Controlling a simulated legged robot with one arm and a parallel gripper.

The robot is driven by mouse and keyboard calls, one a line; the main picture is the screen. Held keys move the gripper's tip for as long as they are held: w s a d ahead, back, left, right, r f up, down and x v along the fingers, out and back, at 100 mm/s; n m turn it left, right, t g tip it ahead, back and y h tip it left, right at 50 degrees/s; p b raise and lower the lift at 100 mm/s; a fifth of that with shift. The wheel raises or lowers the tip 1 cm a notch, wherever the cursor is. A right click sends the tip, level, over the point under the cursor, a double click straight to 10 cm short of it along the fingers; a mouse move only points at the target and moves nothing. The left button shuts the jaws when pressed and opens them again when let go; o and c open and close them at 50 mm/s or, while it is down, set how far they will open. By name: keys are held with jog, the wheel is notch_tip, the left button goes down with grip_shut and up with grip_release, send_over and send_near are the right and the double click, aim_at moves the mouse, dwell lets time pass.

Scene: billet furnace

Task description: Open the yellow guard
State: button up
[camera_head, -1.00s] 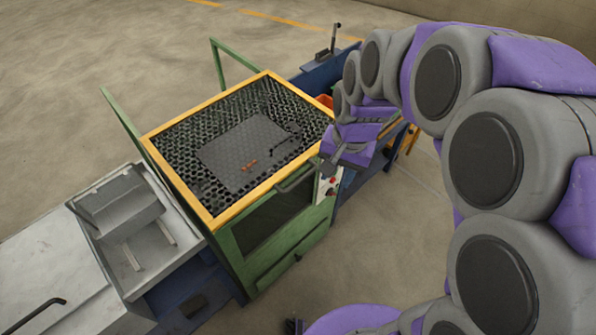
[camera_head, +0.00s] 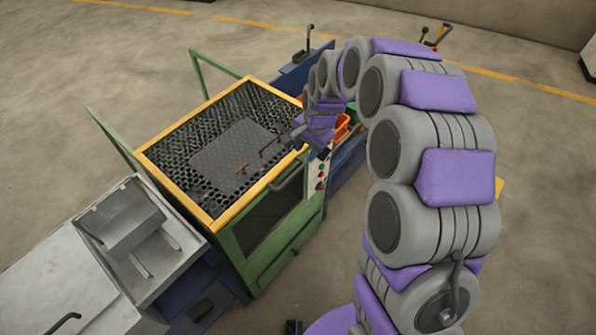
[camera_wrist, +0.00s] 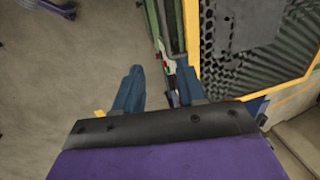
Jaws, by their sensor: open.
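The yellow guard (camera_head: 166,173) is a yellow-framed cover with dark perforated mesh on top of the green machine, and it lies flat across the machine's top. In the wrist view its yellow frame (camera_wrist: 192,45) shows at the upper right. A dark bar handle (camera_head: 287,176) sits at the guard's front edge. My gripper (camera_head: 300,140) is at the right end of the guard in the head view, close to or above its corner. In the wrist view my gripper (camera_wrist: 157,90) has its two blue fingers apart with nothing held between them. Whether it touches the guard is unclear.
The green machine body (camera_head: 262,240) has a control panel (camera_head: 319,178) with red and green buttons on its right. Orange bins (camera_head: 341,125) stand behind my arm. A grey metal unit (camera_head: 122,225) adjoins on the left. The floor in front is open.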

jog(key=b, duration=0.1)
send_over(294, 174)
jog(key=x, duration=0.3)
jog(key=s+x, duration=0.1)
jog(key=x, duration=0.4)
jog(key=shift+s+d+f, duration=0.3)
jog(key=shift+s+f, duration=0.05)
jog(key=shift+f, duration=0.2)
jog(key=f, duration=0.1)
jog(key=d+f, duration=0.1)
jog(key=shift+w+d+f+b, duration=0.1)
jog(key=shift+w+f+b, duration=0.1)
jog(key=shift+f+b, duration=0.15)
jog(key=shift+d+f, duration=0.25)
jog(key=shift+d, duration=0.25)
jog(key=shift+a+f, duration=0.1)
jog(key=shift+a, duration=0.95)
jog(key=shift+c, duration=0.9)
jog(key=shift+a, duration=0.15)
jog(key=shift+c, duration=0.7)
jog(key=shift+w+d, duration=0.1)
jog(key=shift+d, duration=0.65)
grip_shut()
jog(key=shift+a, duration=0.15)
